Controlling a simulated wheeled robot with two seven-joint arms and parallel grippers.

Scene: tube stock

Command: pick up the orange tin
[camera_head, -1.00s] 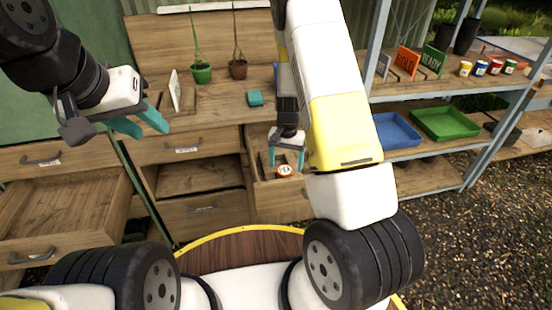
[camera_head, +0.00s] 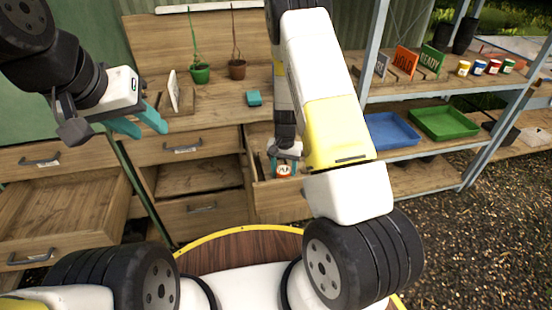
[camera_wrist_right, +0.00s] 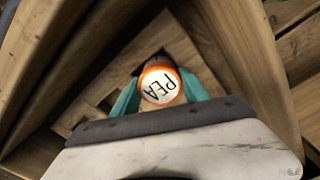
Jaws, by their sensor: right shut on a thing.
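The orange tin (camera_head: 284,171) has a white lid marked "PEA", readable in the right wrist view (camera_wrist_right: 160,86). It is in the open drawer (camera_head: 283,195) below the bench. My right gripper (camera_head: 285,165) reaches down into this drawer, and its teal fingers (camera_wrist_right: 126,100) are shut on the tin from both sides. The tin's lower part is hidden, so I cannot tell whether it touches the drawer floor.
Wooden drawer walls (camera_wrist_right: 240,50) stand close around my right gripper. Another open drawer (camera_head: 70,205) is at the left. A metal rack with a blue tray (camera_head: 388,131) and green tray (camera_head: 443,122) stands right.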

